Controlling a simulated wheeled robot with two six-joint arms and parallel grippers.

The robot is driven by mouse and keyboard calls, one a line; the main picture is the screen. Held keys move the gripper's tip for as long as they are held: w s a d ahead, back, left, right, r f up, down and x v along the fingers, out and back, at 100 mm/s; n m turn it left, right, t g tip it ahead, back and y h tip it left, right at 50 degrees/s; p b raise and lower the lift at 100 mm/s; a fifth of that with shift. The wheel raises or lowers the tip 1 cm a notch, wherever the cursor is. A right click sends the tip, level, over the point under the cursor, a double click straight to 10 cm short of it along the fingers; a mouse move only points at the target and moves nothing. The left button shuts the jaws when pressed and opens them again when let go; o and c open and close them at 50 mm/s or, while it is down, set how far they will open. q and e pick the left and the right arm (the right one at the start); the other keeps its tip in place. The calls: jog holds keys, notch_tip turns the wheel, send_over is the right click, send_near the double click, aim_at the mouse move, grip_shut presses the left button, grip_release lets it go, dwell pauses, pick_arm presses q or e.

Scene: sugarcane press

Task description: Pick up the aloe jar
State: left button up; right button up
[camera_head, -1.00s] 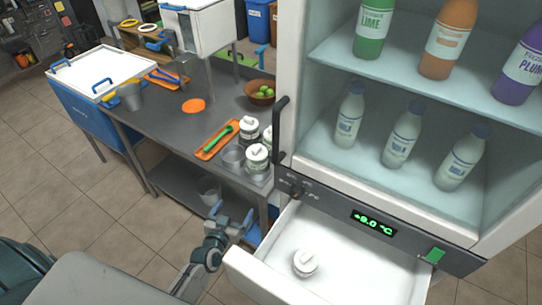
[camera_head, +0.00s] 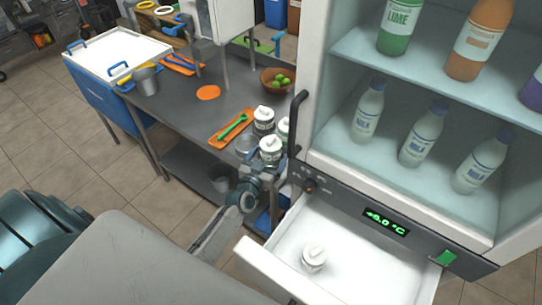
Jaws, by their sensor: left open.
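Several white-lidded jars stand at the right end of the steel table: a back jar (camera_head: 263,119), a front jar (camera_head: 271,150) and one partly hidden by the fridge edge (camera_head: 284,128). Another white-lidded jar (camera_head: 314,256) stands in the open fridge drawer. The labels are too small to read, so I cannot tell which is the aloe jar. My left gripper (camera_head: 272,166) is open at the table's front edge, close to the front jar and overlapping its lower part. Whether it touches the jar is unclear. My right gripper is not in view.
The fridge (camera_head: 330,172) with bottles on its shelves stands at the right, its drawer (camera_head: 355,262) pulled out below. An orange tray (camera_head: 226,139) with a green tool lies beside the jars. A bowl of limes (camera_head: 268,82) stands behind. The steel table (camera_head: 185,112) has bare room at its middle.

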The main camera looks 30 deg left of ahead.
pick_arm(q)
jog(key=shift+w+f, duration=0.15)
jog(key=shift+w, duration=1.05)
jog(key=shift+w+a, duration=0.1)
jog(key=shift+w, duration=0.1)
jog(key=shift+s, duration=0.1)
jog(key=c, duration=1.3)
jog(key=shift+c, duration=0.2)
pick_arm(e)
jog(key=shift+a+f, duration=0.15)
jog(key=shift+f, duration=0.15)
pick_arm(q)
jog(key=shift+r, duration=0.2)
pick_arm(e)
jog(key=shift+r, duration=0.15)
